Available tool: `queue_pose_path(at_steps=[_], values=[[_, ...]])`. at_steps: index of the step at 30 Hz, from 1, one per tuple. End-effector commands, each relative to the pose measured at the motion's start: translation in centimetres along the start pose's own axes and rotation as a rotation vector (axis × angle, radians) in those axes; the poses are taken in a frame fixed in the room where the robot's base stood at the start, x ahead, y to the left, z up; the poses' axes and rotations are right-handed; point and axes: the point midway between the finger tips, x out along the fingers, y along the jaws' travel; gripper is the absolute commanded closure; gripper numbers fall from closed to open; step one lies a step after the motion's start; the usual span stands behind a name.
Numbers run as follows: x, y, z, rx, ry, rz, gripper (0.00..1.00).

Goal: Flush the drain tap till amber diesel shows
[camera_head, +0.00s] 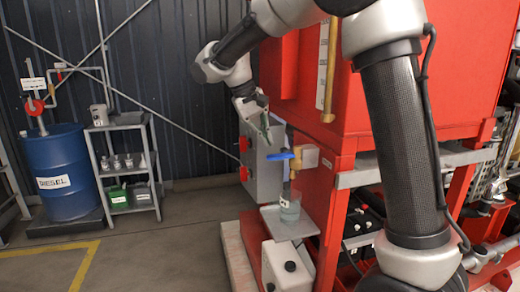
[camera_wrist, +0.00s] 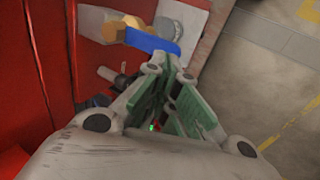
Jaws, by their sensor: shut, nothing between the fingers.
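The drain tap has a brass body (camera_head: 308,158) on the red tank's lower front and a blue lever (camera_head: 281,156) sticking out leftward, roughly level. The lever also shows in the wrist view (camera_wrist: 152,42), just beyond my fingertips. A clear jar (camera_head: 289,209) stands upright under the tap on a small grey tray (camera_head: 297,232). The jar looks pale grey-green low down; I cannot tell whether liquid runs. My gripper (camera_head: 266,130) is shut and empty, pointing down just above the lever. It also shows in the wrist view (camera_wrist: 174,72); I cannot tell if it touches the lever.
A grey box (camera_head: 262,170) with red knobs stands behind the tap. A white canister (camera_head: 285,266) sits below the tray. A blue diesel drum (camera_head: 66,165) and a shelf rack (camera_head: 130,165) stand at the left. The floor between them and the red tank (camera_head: 375,110) is clear.

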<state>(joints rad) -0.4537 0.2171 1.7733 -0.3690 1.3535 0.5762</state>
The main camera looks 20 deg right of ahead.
Motion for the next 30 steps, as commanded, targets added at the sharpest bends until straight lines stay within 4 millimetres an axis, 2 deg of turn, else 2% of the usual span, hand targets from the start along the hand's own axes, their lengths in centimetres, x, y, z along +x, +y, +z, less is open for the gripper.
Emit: queue_pose_path(at_steps=[6,13,18,30], values=[[-4.7,0.9,-0.1,0.000,0.004,-0.002,1.00],[-8.3,1.7,-0.1,-0.001,0.003,-0.001,1.00],[-9.3,1.9,0.0,-0.001,0.001,0.000,1.00],[-9.4,2.0,0.0,-0.001,0.001,0.000,1.00]])
